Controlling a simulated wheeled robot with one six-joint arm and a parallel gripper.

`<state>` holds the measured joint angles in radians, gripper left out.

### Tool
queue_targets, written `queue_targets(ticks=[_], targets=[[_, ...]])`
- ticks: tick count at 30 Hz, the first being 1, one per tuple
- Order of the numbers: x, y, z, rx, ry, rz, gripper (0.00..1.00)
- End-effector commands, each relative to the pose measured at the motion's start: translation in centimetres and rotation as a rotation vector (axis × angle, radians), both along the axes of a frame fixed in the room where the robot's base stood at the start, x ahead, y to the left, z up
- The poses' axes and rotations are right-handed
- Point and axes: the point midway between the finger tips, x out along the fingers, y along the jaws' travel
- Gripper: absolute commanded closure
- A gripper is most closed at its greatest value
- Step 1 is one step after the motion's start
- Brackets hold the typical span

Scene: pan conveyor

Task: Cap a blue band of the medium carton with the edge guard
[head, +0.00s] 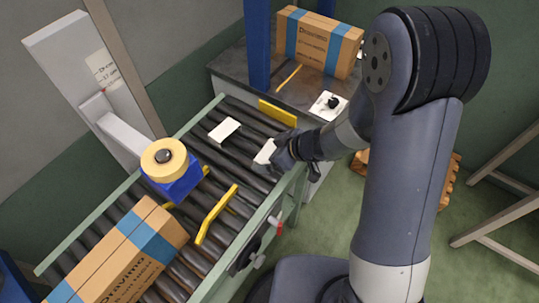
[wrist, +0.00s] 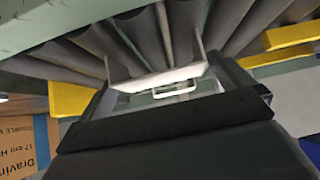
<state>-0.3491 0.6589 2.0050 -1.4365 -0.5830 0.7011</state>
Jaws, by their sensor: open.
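One brown carton with blue bands (head: 122,262) lies on the roller conveyor at the lower left in the head view. Another blue-banded carton (head: 318,43) stands on the back bench. I cannot tell which is the medium one. A white piece (head: 265,152), which looks like an edge guard, is at my gripper (head: 277,155) over the conveyor's right side. In the wrist view a white piece with a loop (wrist: 160,78) shows at the open jaws. Whether they touch it is unclear. A second white block (head: 225,130) lies on the rollers to the left.
A blue post (head: 257,45) stands at the back. A white plate with a black knob (head: 328,105) lies on the bench.

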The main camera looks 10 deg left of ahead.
Motion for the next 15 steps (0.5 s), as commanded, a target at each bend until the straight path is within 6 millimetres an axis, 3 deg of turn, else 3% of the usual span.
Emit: queue_targets(ticks=[8, 15], targets=[[0.18, 0.54, -0.53, 0.001, 0.000, 0.000, 0.00], [0.18, 0.53, -0.53, 0.000, 0.000, 0.000, 0.19]])
